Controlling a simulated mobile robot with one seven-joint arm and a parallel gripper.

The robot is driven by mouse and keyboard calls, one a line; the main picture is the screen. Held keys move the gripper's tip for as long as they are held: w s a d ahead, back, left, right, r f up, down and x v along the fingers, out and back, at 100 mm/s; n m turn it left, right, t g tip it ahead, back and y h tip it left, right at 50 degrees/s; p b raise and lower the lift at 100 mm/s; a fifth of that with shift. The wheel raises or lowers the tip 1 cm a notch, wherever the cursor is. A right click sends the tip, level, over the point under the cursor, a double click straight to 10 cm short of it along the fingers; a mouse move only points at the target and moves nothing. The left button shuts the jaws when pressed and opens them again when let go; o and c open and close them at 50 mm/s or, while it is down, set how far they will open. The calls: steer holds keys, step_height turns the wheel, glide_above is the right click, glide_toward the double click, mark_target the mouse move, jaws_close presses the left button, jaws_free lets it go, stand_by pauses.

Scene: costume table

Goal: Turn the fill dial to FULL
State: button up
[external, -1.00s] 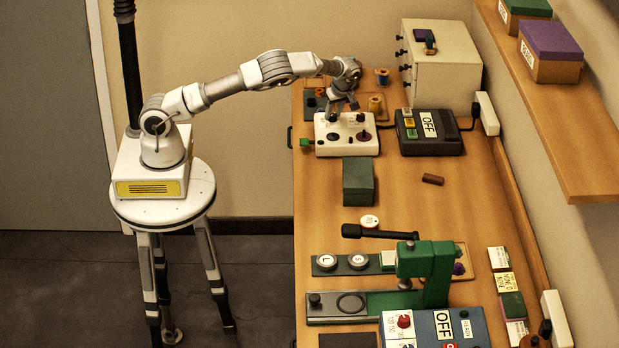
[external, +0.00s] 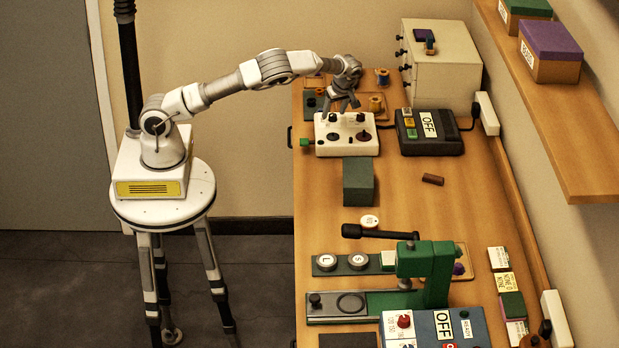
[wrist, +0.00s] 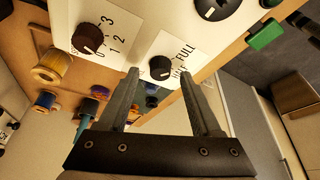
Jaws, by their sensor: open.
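The fill dial (wrist: 160,67) is a small black knob on a white label marked FULL and, partly covered, HALF. It sits on the white control box (external: 346,147). Which mark its pointer faces is hard to tell. My gripper (wrist: 160,79) is open, with one finger on each side of the dial in the wrist view; contact cannot be told. In the external view my gripper (external: 343,104) points down just above the back part of the box, and the small dial is not clear there.
A dark red dial (wrist: 88,38) numbered 0 to 3 and a larger black dial (wrist: 212,8) flank the fill dial. A green piece (wrist: 266,35) juts from the box's side. A dark device reading OFF (external: 429,131) stands to the right, a green block (external: 358,181) in front.

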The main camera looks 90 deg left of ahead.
steer(key=v, duration=1.6)
steer(key=shift+d, duration=0.2)
steer(key=shift+r+b, duration=0.2)
steer(key=shift+b, duration=0.1)
